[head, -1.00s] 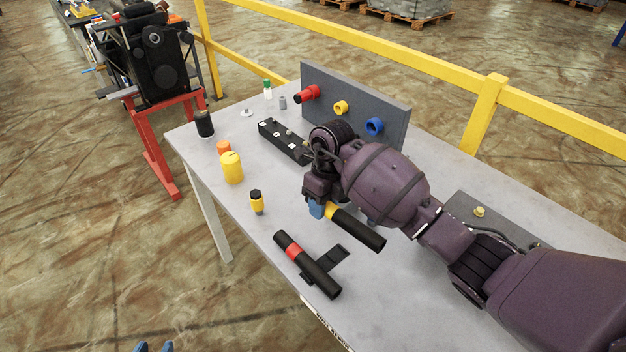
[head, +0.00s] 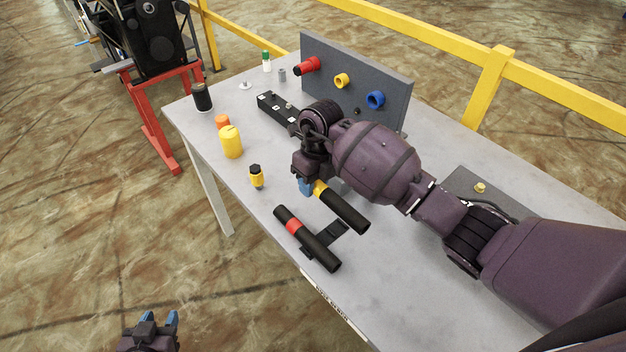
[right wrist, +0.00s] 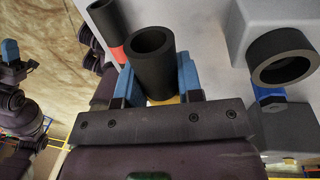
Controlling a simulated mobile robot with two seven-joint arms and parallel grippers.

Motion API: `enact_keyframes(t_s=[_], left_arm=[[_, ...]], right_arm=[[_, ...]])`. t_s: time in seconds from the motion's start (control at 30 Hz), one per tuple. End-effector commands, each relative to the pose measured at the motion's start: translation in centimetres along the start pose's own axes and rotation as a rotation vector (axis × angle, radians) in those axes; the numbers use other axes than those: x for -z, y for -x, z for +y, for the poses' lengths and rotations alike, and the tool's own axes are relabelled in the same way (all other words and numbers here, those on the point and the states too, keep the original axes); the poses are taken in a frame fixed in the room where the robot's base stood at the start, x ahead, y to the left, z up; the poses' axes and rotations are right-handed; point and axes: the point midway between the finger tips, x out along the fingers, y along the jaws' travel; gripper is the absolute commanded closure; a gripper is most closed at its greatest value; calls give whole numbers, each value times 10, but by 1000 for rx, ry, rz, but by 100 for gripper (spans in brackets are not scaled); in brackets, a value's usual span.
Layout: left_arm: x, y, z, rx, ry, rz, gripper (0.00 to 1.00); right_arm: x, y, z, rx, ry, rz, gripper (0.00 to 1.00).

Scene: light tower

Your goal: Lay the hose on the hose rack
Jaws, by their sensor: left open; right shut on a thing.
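A black hose with a yellow band (head: 345,209) is held by my right gripper (head: 306,187), whose blue fingers are shut near its banded end. In the right wrist view the hose's open end (right wrist: 152,62) shows between the blue fingers. A black hose with a red band (head: 318,250) lies across a flat black piece (head: 332,233), which looks like the hose rack, at the table's front edge. The held hose is beside and behind the red-banded one, apart from it in the picture; its height is unclear. My left gripper (head: 159,320) is open and empty, off the table at the bottom.
The grey table (head: 400,285) carries an upright panel (head: 390,80) with red, yellow and blue fittings. A yellow canister (head: 231,142), a small yellow-black bottle (head: 256,177) and a black block (head: 275,110) stand left of my right arm. The table's front right is clear.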

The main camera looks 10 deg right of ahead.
Motion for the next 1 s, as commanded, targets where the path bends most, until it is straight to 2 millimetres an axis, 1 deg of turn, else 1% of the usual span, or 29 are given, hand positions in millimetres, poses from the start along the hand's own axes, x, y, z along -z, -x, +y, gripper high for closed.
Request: enact_keyframes(t_s=[0.03, 0.2, 0.47, 1.0], left_arm=[[-4, -3, 1, 0, 0, 0, 57], [-9, -7, 1, -1, 0, 0, 57], [-16, -13, 3, -2, -1, 0, 57], [-40, -20, 4, -3, -1, -18, 57]], right_arm=[[0, -5, -1, 0, 0, 0, 100], [-1, -16, -3, -1, -1, 0, 100], [-2, -32, -6, -1, 1, 0, 100], [-3, -65, -11, -1, 0, 0, 100]])
